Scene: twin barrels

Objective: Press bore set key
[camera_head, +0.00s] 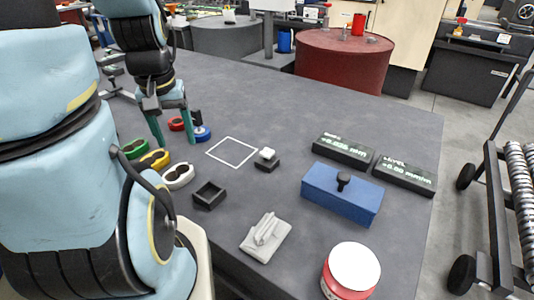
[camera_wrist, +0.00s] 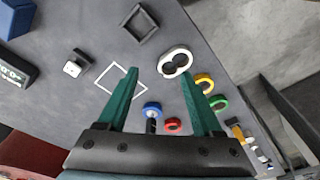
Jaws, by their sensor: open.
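A small black block with a white key-like top (camera_head: 267,156) stands on the table beside a white square outline; it also shows in the wrist view (camera_wrist: 73,66). I take it for the bore set key, but no label on it is readable. My gripper (camera_head: 172,140) is open and empty, with green fingers pointing down, left of that block in the head view. In the wrist view my gripper (camera_wrist: 160,76) is apart from the block, which is left of both fingers. A dark display reading about +0.025 mm (camera_head: 343,152) stands right of the block.
A second display (camera_head: 404,176) and a blue block with a black knob (camera_head: 340,194) stand at right. A black open tray (camera_head: 208,196), a grey fixture (camera_head: 265,240) and a red-white can (camera_head: 350,272) are nearer. A white twin ring (camera_head: 178,177) and several coloured rings lie left.

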